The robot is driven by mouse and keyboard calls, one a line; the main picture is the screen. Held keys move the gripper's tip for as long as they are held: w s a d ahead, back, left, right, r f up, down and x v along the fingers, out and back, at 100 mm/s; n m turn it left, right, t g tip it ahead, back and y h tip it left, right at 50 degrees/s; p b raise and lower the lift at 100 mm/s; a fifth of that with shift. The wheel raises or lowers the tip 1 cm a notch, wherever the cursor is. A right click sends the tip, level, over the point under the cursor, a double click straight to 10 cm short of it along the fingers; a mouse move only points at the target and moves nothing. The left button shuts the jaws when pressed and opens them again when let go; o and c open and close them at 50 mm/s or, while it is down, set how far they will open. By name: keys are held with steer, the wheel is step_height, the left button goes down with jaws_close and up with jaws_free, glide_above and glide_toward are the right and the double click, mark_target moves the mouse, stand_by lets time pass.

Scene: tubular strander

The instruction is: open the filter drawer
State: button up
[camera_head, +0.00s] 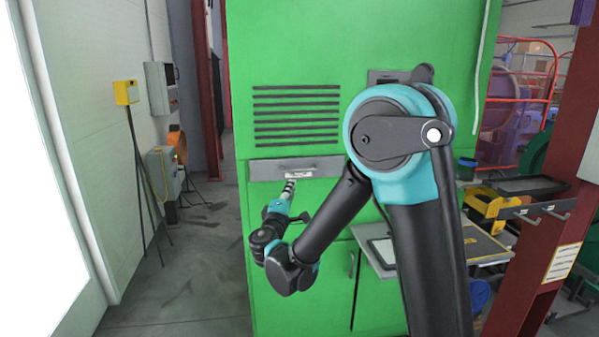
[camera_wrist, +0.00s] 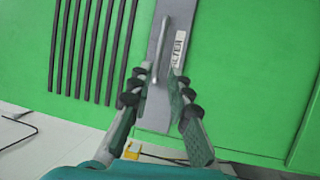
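The filter drawer (camera_head: 262,171) is a flat grey front in the green cabinet, below the black vent slats, and looks shut. It carries a thin bar handle (camera_head: 297,164) and a white label. In the wrist view the drawer (camera_wrist: 157,112) runs up and down the picture, with its handle (camera_wrist: 162,45) at the top and the FILTER label beside it. My gripper (camera_wrist: 160,78) is open and empty, with one finger on each side of the handle's lower end. I cannot tell how much gap is left to the handle. In the head view my gripper (camera_head: 290,185) is just below the label.
The green cabinet (camera_head: 290,45) fills the middle. A side table (camera_head: 385,250) sticks out to the right, partly behind my arm. A red post (camera_head: 545,250) stands farther right. Open floor (camera_head: 190,280) lies at the left, with a yellow box on a stand (camera_head: 127,92) by the wall.

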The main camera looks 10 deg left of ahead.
mark_target(299, 171)
steer(key=x, duration=1.2)
steer(key=shift+w, duration=0.15)
steer(key=shift+c, duration=0.2)
jaws_close()
